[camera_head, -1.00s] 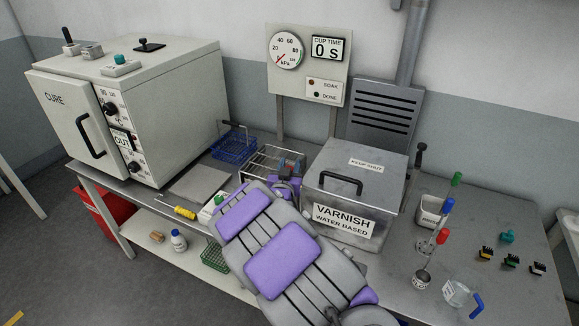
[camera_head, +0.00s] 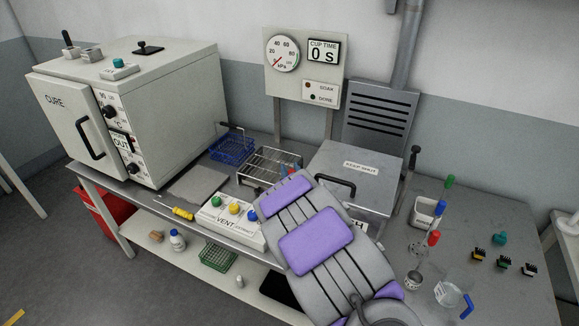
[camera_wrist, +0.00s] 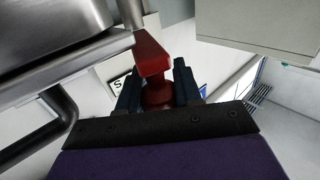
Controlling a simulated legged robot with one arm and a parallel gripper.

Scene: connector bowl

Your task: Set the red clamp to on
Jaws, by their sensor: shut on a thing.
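The red clamp (camera_wrist: 153,58) shows close up in the wrist view, with a flat red bar above a round red stem. My gripper (camera_wrist: 158,88) is shut on it, with one dark blue finger on each side of the stem. In the head view my purple and grey arm hides most of the gripper, and only small blue and red bits show past its far end, beside the varnish tank (camera_head: 365,165). The clamp's on and off marks cannot be read.
The tank's lid has a black handle (camera_head: 336,184). A wire rack (camera_head: 268,166) and a vent panel (camera_head: 232,222) with coloured buttons lie left of my arm. Red- and blue-topped tools and a glass beaker (camera_head: 449,293) stand at the right. The cure oven (camera_head: 140,110) is at the far left.

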